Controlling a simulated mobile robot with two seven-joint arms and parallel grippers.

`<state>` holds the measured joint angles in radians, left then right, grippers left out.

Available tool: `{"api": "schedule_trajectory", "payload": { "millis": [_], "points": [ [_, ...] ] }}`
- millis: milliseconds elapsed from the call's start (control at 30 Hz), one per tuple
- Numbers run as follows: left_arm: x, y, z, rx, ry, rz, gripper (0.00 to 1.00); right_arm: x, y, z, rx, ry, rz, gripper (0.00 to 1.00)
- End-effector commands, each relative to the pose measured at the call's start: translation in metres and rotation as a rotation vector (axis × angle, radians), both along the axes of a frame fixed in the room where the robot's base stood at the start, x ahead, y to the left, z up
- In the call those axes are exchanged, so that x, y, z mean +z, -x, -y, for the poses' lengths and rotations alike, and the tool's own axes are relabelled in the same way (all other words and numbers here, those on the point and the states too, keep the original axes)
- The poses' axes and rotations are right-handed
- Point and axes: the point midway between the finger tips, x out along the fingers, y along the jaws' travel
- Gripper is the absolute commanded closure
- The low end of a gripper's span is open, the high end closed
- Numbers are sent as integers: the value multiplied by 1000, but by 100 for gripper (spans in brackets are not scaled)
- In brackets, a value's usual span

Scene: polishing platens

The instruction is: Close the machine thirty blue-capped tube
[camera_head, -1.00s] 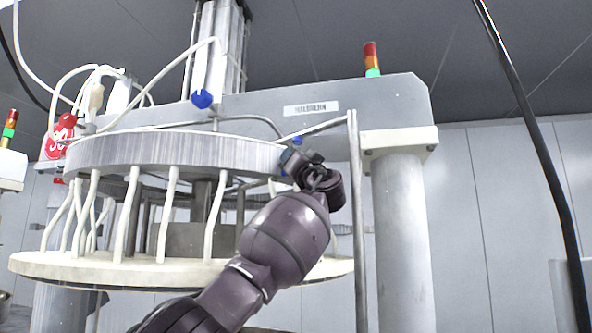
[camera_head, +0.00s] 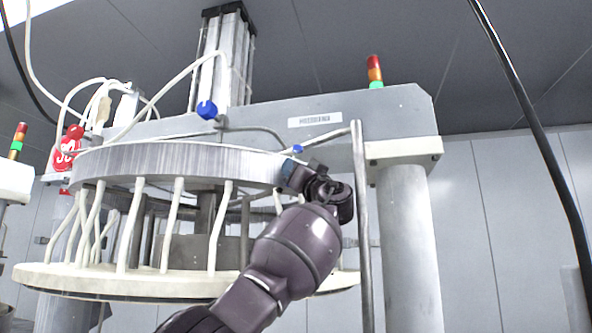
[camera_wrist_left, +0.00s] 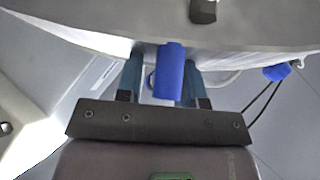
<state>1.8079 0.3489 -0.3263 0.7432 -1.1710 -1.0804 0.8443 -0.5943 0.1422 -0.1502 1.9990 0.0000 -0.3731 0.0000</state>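Machine thirty shows in the head view, with a round red 30 sign (camera_head: 67,154) at its left. A large blue cap (camera_head: 207,110) sits at the end of a white tube above the grey ring (camera_head: 160,166). A smaller blue piece (camera_head: 297,149) shows at the ring's right, just behind my left gripper (camera_head: 292,172). In the left wrist view, a blue cylinder (camera_wrist_left: 171,72) stands between the two fingers of my left gripper (camera_wrist_left: 165,82), with a gap at the left finger. The gripper looks open around it. Another blue cap (camera_wrist_left: 277,72) shows at the right. My right gripper is not in view.
A thin metal post (camera_head: 361,230) stands just right of my left gripper, before a thick grey column (camera_head: 408,240). White tubes run from the ring to the pale lower disc (camera_head: 130,282). A black cable (camera_head: 535,125) hangs at the right.

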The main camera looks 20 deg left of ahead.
Motion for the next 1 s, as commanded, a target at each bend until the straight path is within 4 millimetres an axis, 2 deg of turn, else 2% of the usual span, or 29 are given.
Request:
{"api": "schedule_trajectory", "payload": {
  "millis": [100, 467, 1000],
  "points": [
    [1, 0, 0, 0, -1, 1, 52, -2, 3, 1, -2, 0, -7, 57],
    [3, 1, 0, 0, -14, -13, 52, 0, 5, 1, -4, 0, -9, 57],
    [3, -7, 6, 0, -205, -296, 52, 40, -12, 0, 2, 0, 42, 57]
  ]
}}
